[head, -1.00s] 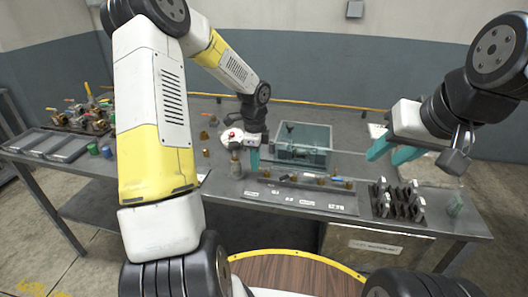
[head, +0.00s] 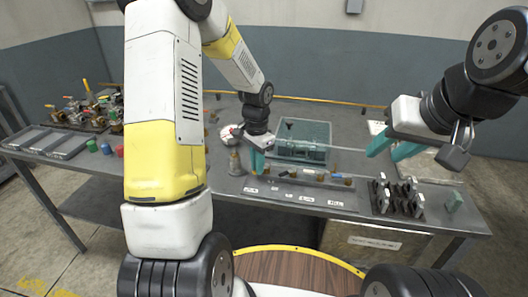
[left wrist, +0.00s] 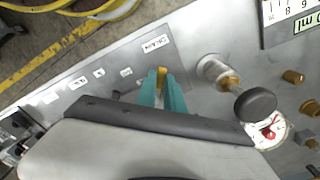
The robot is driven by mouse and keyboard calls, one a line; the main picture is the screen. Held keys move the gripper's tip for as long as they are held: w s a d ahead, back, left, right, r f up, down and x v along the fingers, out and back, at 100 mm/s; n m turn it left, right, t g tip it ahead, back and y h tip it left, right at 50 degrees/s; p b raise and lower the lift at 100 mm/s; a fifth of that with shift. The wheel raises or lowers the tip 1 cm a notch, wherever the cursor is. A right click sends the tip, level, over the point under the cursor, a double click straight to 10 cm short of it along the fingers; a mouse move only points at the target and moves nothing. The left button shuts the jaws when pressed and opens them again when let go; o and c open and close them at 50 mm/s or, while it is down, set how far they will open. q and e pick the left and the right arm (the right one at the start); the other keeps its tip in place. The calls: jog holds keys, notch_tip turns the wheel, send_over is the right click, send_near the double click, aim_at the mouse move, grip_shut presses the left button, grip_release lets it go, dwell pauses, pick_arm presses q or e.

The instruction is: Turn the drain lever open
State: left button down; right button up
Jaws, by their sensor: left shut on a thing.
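The drain lever shows as a small yellow piece (left wrist: 162,72) between the teal fingertips in the left wrist view, beside the DRAIN label (left wrist: 155,42). My left gripper (left wrist: 162,78) is shut on it. In the head view my left gripper (head: 258,166) is low over the left end of the labelled panel (head: 320,194), its fingers pointing down, and the lever is hidden there. How far the lever is turned I cannot tell. My right gripper (head: 390,150) hangs empty above the right part of the bench, its teal fingers apart.
A brass-tipped fitting with a black knob (left wrist: 255,104) and a round gauge (left wrist: 268,130) are close to my left gripper. A clear teal bin (head: 303,140) stands behind the panel. A dark rack (head: 397,197) is at the right, valves (head: 85,112) at the far left.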

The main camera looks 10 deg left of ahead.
pick_arm(q)
jog(key=n, duration=0.1)
jog(key=d+n, duration=0.1)
jog(key=n, duration=0.2)
jog(key=shift+s+d, duration=0.25)
jog(key=shift+s, duration=0.1)
jog(key=shift+d+n, duration=0.25)
jog(key=shift+n, duration=0.6)
jog(key=shift+d+n, duration=0.25)
jog(key=shift+n, duration=0.6)
jog(key=c, duration=1.5)
grip_release()
jog(key=shift+o, duration=0.2)
jog(key=shift+s, duration=0.1)
notch_tip(320, 180, up, 8)
jog(key=shift+f, duration=0.1)
